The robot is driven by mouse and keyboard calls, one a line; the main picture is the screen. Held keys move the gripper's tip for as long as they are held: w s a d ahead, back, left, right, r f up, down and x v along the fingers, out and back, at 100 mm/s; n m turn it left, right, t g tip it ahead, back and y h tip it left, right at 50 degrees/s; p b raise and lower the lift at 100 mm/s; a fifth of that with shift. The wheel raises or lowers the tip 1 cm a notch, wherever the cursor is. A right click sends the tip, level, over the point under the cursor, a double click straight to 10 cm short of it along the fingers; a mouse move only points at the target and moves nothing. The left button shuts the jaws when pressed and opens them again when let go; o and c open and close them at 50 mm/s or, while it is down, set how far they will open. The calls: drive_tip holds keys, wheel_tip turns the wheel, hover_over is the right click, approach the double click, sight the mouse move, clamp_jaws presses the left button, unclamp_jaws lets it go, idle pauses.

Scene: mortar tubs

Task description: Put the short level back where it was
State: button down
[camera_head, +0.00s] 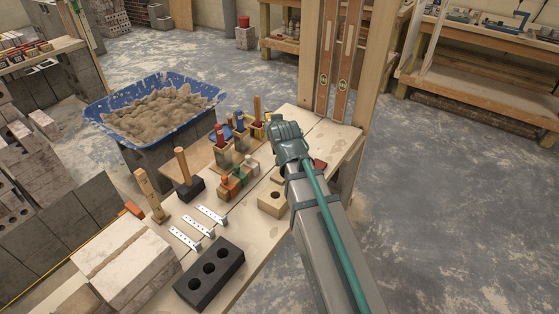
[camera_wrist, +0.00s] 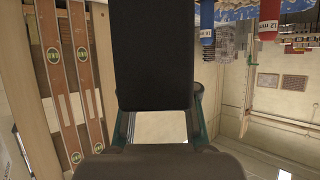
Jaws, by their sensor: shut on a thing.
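My gripper (camera_head: 275,118) is over the far end of the work table, just right of a rack of upright handles. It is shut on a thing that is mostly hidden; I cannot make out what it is. In the wrist view a broad black shape (camera_wrist: 153,55) fills the middle and hides what lies behind it. Two wooden levels (camera_head: 326,70) and (camera_head: 347,70) hang upright, side by side, on the board behind the table. They show at the left in the wrist view (camera_wrist: 62,75). I cannot make out a separate short level.
A blue mortar tub (camera_head: 105,112) stands behind left. Open floor lies right.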

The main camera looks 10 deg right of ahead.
drive_tip(key=shift+w+d+f+b, duration=0.45)
drive_tip(key=shift+w+d+f, duration=0.2)
drive_tip(key=shift+w+f, duration=1.95)
drive_tip(key=shift+w+d+f+b, duration=0.4)
drive_tip(key=shift+w+d+f, duration=0.25)
drive_tip(key=shift+w+f, duration=1.95)
drive_tip(key=shift+w+d+f+b, duration=0.55)
drive_tip(key=shift+w+f, duration=1.2)
drive_tip(key=shift+f, duration=1.6)
drive_tip(key=shift+d, duration=0.1)
drive_tip(key=shift+f, duration=0.3)
drive_tip(key=c, duration=0.9)
unclamp_jaws()
drive_tip(key=shift+r, duration=0.1)
